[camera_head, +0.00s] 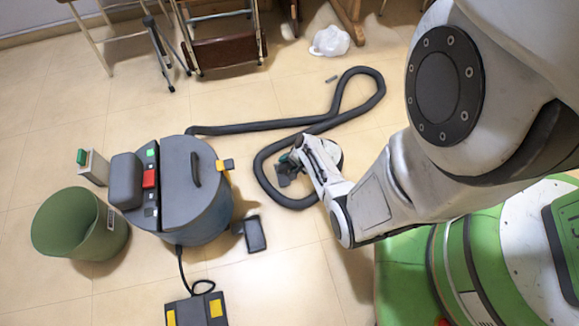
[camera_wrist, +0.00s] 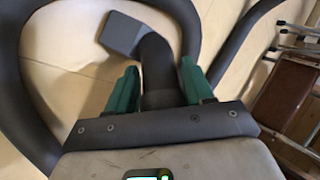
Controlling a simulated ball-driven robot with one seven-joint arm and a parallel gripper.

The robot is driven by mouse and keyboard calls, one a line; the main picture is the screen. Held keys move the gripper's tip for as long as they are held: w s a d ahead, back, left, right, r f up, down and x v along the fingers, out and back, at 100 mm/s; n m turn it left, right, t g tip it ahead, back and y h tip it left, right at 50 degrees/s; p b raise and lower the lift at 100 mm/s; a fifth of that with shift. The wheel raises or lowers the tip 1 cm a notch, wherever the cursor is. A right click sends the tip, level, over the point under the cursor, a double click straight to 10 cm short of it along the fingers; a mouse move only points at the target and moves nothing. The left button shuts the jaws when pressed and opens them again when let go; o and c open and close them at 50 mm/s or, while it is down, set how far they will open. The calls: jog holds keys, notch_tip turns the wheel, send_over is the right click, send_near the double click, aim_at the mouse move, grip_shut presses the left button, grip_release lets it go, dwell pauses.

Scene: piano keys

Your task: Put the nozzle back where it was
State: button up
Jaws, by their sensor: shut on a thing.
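The nozzle (camera_wrist: 124,35) is a dark grey piece with a blocky head and a round neck. My gripper (camera_wrist: 158,88), with green fingers, is shut on the nozzle's neck in the wrist view, and the head sticks out beyond the fingers to the upper left. In the head view, my gripper (camera_head: 291,160) is low over the floor, inside a loop of the grey hose (camera_head: 268,186), and the nozzle (camera_head: 283,176) shows small beside it. The hose runs to the vacuum cleaner (camera_head: 210,205), a blue-grey drum left of my gripper. My wrist hides part of the hose.
A green bin (camera_head: 65,225) and a small box with a green top (camera_head: 93,166) stand left of the vacuum. A dark block (camera_head: 255,234) and a yellow-marked pedal (camera_head: 196,310) lie in front. Chairs (camera_head: 225,45) and a white bag (camera_head: 330,41) are at the back.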

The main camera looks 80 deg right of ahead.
jog(key=shift+f, duration=0.5)
jog(key=shift+f, duration=0.15)
jog(key=o, duration=1)
